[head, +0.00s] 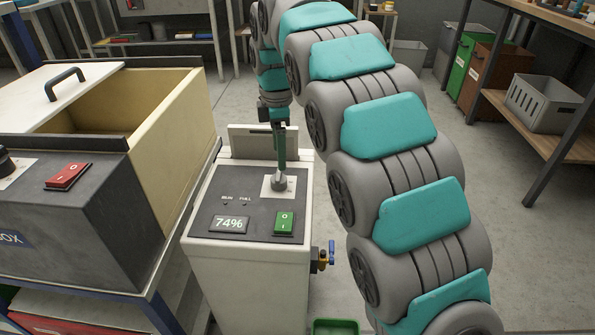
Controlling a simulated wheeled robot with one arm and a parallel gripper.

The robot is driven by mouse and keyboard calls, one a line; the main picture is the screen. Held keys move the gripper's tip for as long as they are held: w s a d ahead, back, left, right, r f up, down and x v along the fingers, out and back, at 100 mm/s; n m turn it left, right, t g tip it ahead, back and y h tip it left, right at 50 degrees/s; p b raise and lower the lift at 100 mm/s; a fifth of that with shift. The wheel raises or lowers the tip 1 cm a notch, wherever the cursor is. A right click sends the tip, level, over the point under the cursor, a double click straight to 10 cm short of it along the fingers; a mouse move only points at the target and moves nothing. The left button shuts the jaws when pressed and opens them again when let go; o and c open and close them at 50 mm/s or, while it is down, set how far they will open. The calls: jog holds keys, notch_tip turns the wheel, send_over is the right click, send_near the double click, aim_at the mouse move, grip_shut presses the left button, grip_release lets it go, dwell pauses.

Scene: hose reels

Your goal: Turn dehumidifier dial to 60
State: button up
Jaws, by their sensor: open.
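The dehumidifier (250,272) is a white cabinet with a dark sloping top panel, standing on the floor at the centre. Its display (229,224) reads 74%. A green switch (284,222) sits to the right of the display. The grey dial (278,183) is on a pale plate behind the switch. My gripper (281,170) points down right at the dial, open, with its fingers at or just above it. The fingers partly cover the dial, and I cannot tell whether they touch it or where its pointer stands.
A valve with a blue handle (331,252) sticks out at the dehumidifier's right, above a green tray (336,327). Open floor lies behind.

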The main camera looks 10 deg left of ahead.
aim_at(278, 175)
jog(key=shift+f+p, duration=0.3)
jog(key=shift+f, duration=3.65)
jog(key=c, duration=1.1)
jog(key=shift+m, duration=0.3)
jog(key=m+b, duration=0.1)
jog(key=m, duration=0.4)
jog(key=shift+m, duration=0.3)
jog(key=m, duration=0.5)
jog(key=shift+s+a, duration=0.1)
jog(key=shift+s, duration=0.05)
jog(key=m, duration=0.6)
jog(key=shift+s+m+p, duration=0.1)
jog(key=shift+m+p, duration=0.25)
jog(key=shift+m, duration=0.05)
jog(key=m+p, duration=0.1)
jog(key=m, duration=0.4)
jog(key=shift+a+m, duration=0.15)
jog(key=shift+m, duration=0.25)
